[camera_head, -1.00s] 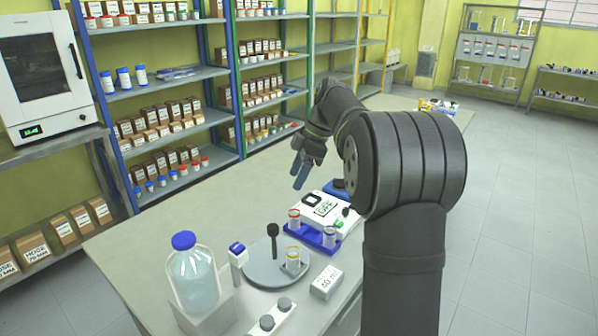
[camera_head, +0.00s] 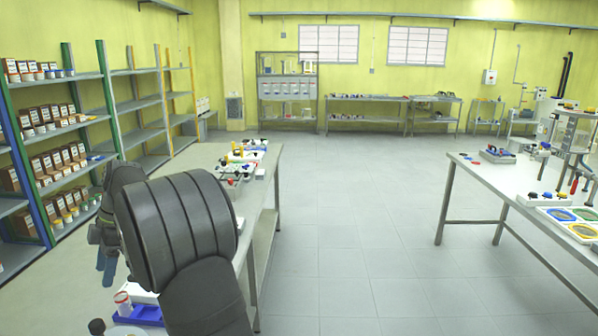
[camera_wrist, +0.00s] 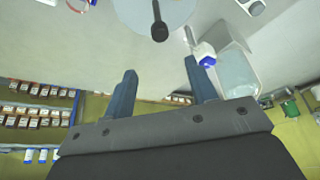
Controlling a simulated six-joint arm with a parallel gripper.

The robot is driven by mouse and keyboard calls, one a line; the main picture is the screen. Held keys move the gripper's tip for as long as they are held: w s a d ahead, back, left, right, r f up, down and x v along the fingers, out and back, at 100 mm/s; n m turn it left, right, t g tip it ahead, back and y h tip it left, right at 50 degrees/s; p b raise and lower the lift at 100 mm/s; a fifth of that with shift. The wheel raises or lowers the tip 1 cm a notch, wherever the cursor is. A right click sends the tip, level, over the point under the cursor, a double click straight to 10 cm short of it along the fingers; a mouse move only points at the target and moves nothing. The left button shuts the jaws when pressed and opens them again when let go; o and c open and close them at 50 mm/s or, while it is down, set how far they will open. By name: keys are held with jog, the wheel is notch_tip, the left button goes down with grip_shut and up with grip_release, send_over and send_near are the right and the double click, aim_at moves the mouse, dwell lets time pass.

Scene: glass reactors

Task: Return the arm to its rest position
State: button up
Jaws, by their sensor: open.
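My gripper (camera_head: 106,268) hangs at the left of the head view, above the near table (camera_head: 212,155), its blue fingers pointing down. In the wrist view my gripper (camera_wrist: 162,85) shows two blue fingers spread apart with nothing between them. My dark arm hides part of the near table in the head view.
In the wrist view, a black-knobbed rod (camera_wrist: 158,28), a blue-and-white item (camera_wrist: 204,54) and a clear bottle (camera_wrist: 238,70) lie beyond the fingers. A blue rack (camera_head: 148,316) is below my arm. Shelves (camera_head: 60,125) line the left; a second table (camera_head: 480,172) is right. Floor between is clear.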

aim_at(96, 323)
jog(key=x, duration=1.3)
jog(key=shift+f, duration=0.35)
jog(key=v, duration=1.7)
jog(key=x, duration=1.7)
jog(key=m+t, duration=0.1)
jog(key=m, duration=0.1)
jog(key=m+y, duration=0.1)
jog(key=m, duration=0.2)
jog(key=shift+s+t, duration=0.1)
jog(key=shift+t, duration=0.3)
jog(key=shift+s+m+t, duration=0.1)
jog(key=shift+m+t, duration=0.7)
jog(key=shift+m, duration=1.4)
jog(key=shift+n, duration=0.3)
